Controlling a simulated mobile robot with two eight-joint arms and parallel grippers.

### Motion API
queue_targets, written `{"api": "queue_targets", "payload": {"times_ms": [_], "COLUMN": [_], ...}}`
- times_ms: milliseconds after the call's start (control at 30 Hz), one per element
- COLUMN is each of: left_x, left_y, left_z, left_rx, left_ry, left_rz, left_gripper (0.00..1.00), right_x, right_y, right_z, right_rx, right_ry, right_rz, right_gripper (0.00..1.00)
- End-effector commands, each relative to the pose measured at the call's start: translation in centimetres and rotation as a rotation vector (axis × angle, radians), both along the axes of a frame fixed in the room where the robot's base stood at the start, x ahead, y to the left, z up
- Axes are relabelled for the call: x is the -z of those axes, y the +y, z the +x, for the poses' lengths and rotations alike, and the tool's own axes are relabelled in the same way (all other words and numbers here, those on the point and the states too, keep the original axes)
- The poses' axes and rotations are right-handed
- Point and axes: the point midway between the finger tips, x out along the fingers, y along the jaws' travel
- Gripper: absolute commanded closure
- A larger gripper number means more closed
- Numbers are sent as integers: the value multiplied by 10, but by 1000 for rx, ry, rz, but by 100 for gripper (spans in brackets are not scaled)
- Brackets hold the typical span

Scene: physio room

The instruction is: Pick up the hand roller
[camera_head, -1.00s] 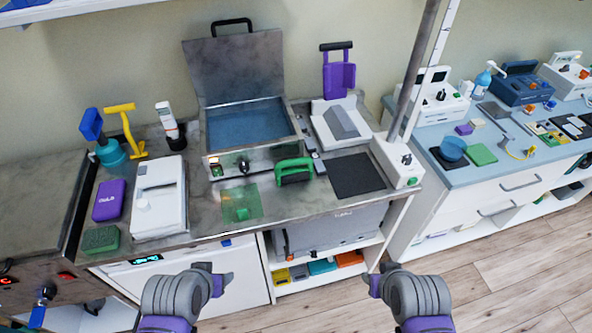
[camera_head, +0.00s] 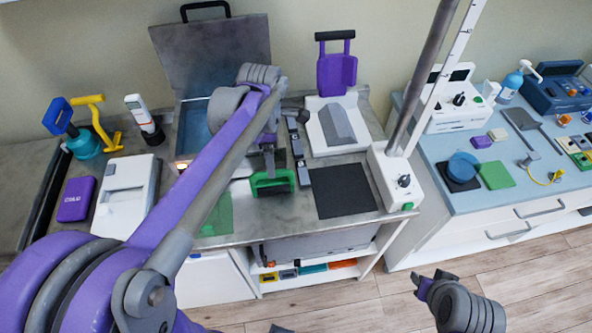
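The hand roller appears to be the green-framed piece with a dark bar (camera_head: 272,182), standing near the front of the steel counter. My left arm reaches across the view from the lower left. My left gripper (camera_head: 269,160) points down right at the roller's far upper side, overlapping its top edge in the picture. I cannot tell whether it touches, and its finger gap is hidden. My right gripper (camera_head: 434,282) is low at the right, in front of the counter over the floor, empty with its fingers apart.
A steel basin with raised lid (camera_head: 210,55) stands behind my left arm. A black mat (camera_head: 341,190) lies right of the roller, and a white box with a pole (camera_head: 396,176) beyond it. A green pad (camera_head: 216,215) lies to the left. A white device (camera_head: 127,195) is farther left.

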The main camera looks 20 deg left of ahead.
Motion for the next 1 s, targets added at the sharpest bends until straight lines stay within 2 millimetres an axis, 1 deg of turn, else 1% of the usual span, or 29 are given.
{"api": "queue_targets", "payload": {"times_ms": [67,300,567,800,900,1000], "left_x": [7,44,65,100,107,109], "left_y": [1,1,0,0,0,0], "left_z": [1,1,3,5,5,5], "left_rx": [-25,-26,-24,-24,-24,-24], "left_ry": [6,6,5,5,4,4], "left_rz": [-1,-1,-1,-1,0,0], "left_gripper": [17,17,17,17,17,17], "right_x": [2,6,6,6,6,6], "right_y": [0,0,0,0,0,0], "right_z": [-1,-3,-3,-3,-3,-3], "right_rx": [0,0,0,0,0,0], "right_ry": [1,4,4,4,5,5], "right_rz": [0,0,0,0,0,0], "right_gripper": [60,60,60,60,60,60]}}
